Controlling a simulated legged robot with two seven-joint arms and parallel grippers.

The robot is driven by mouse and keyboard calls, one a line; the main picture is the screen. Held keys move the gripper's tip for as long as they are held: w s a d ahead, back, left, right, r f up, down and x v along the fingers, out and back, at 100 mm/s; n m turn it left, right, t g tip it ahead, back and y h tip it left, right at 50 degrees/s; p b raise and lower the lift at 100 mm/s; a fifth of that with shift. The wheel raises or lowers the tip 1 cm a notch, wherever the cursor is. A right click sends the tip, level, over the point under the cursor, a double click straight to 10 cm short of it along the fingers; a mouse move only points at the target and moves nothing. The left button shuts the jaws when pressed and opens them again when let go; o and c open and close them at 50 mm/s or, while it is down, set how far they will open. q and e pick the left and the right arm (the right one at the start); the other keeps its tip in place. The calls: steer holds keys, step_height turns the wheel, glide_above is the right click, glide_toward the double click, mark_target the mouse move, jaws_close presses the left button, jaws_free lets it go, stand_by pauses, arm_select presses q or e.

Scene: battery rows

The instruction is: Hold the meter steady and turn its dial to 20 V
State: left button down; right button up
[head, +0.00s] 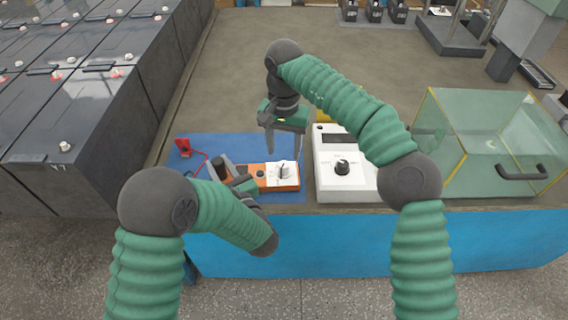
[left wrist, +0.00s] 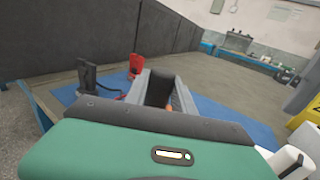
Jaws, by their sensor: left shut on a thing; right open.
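The meter (head: 290,184) is orange with a white face and lies on a blue mat (head: 205,143) at the table's front. Its dial (head: 284,171) is on the white face; the pointer's setting is too small to read. My left gripper (head: 240,180) is shut on the meter's left end. In the left wrist view, its fingers (left wrist: 161,88) clasp a dark part, with a bit of orange (left wrist: 169,109) below. My right gripper (head: 285,151) is open, fingers pointing down, just above and behind the dial, apart from it as far as I can tell.
A white instrument box (head: 330,184) with a black knob stands just right of the mat. A red clip (head: 184,146) with a lead lies at the mat's back left. A clear case (head: 470,150) stands at the right. Dark battery rows (head: 70,115) fill the left.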

mark_target(284, 163)
step_height(284, 163, down, 7)
steer(key=shift+r, duration=0.1)
steer(key=shift+c, duration=0.4)
jaws_close()
